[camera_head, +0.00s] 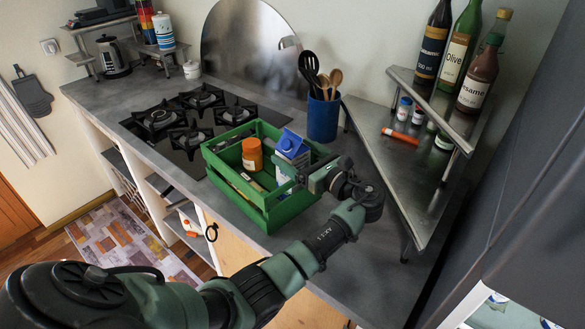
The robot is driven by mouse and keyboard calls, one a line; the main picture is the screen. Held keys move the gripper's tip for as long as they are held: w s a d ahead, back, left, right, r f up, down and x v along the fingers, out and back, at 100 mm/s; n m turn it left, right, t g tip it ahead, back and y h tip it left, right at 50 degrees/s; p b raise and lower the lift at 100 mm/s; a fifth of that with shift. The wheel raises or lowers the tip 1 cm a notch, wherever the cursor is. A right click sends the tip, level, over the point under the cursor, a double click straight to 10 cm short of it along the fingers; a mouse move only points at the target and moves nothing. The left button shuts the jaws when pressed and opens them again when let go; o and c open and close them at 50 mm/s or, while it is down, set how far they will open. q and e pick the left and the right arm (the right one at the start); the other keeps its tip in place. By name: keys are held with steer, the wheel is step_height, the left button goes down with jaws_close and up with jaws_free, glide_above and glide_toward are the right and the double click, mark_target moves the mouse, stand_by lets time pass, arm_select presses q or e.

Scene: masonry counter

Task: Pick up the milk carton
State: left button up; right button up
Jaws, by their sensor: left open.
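The milk carton (291,152), white with a blue gabled top, stands in a green slatted crate (227,190) on the grey counter. The carton's lower end is partly hidden by the gripper and the crate wall. My right gripper is not in view.
An orange-lidded jar (252,156) sits in the crate left of the carton. A blue utensil holder (322,117) stands close behind. A metal corner shelf (404,170) with bottles is at the right. A gas hob (190,122) lies to the left.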

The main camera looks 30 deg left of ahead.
arm_select(q)
steer(key=shift+d, duration=0.1)
steer(key=c, duration=1.8)
steer(key=shift+w+r, duration=0.15)
jaws_close()
